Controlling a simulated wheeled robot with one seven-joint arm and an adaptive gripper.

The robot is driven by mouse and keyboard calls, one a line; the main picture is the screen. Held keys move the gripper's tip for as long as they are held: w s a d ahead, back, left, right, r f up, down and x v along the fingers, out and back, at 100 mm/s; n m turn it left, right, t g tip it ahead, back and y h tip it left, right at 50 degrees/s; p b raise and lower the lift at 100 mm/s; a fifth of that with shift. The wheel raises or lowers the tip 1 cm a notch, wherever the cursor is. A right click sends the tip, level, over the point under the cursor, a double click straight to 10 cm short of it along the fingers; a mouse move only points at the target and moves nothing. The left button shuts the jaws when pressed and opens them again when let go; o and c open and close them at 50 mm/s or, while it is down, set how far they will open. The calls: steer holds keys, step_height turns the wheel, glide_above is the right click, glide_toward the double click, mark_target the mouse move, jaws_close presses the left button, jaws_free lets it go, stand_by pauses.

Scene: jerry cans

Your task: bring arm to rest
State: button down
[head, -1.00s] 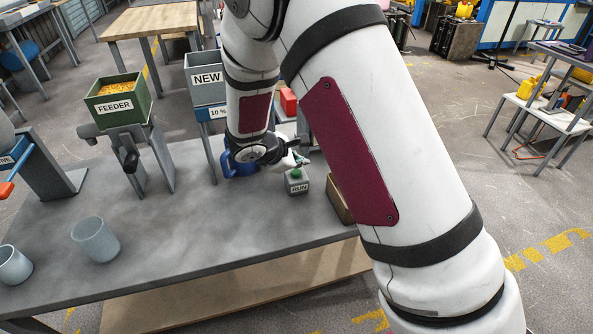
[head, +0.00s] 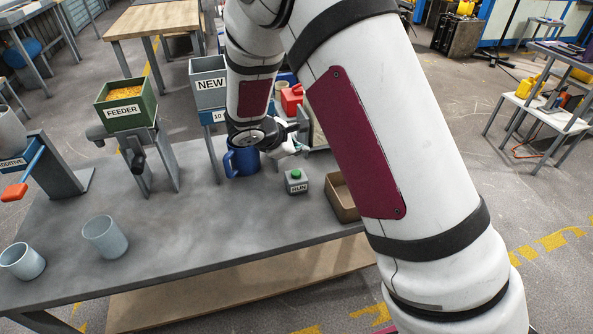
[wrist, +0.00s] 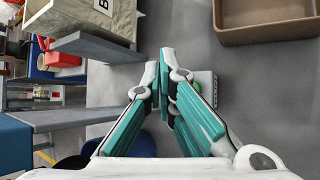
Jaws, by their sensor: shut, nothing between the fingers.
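My gripper (head: 300,148) hangs above the grey workbench (head: 190,235) near its back edge, just above and behind the small grey box with a green button marked RUN (head: 297,181). In the wrist view my gripper (wrist: 160,75) has its teal fingers shut with nothing between them. The RUN box (wrist: 207,85) is partly hidden behind the fingers there. A blue jug (head: 240,158) stands on the bench left of my gripper, partly covered by my arm. My arm crosses the head view and hides part of the bench's right side.
A tan open tray (head: 342,205) sits right of the RUN box, partly hidden. The green FEEDER hopper (head: 124,115) and grey NEW bin (head: 208,85) stand on supports. A red can (head: 292,98) is behind. Two grey cups (head: 105,236) stand front left; the middle bench is clear.

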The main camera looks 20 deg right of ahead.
stand_by(0.3)
steer(key=s+d+r+m+g+y+p, duration=0.1)
steer(key=s+d+r+m+p, duration=0.3)
steer(key=s+r, duration=0.6)
steer(key=s+d+r+m+g+y, duration=0.1)
steer(key=s+d+r+m, duration=0.1)
steer(key=s+r+m, duration=0.6)
steer(key=s+a+r+m+y+p, duration=0.2)
steer(key=s+r, duration=0.3)
steer(key=s, duration=0.6)
steer(key=s+a+r+m+y+p, duration=0.2)
steer(key=s+r, duration=0.4)
steer(key=s, duration=0.5)
steer(key=shift+s+a+t+y, duration=0.35)
steer(key=shift+a+y, duration=0.35)
steer(key=shift+a, duration=0.3)
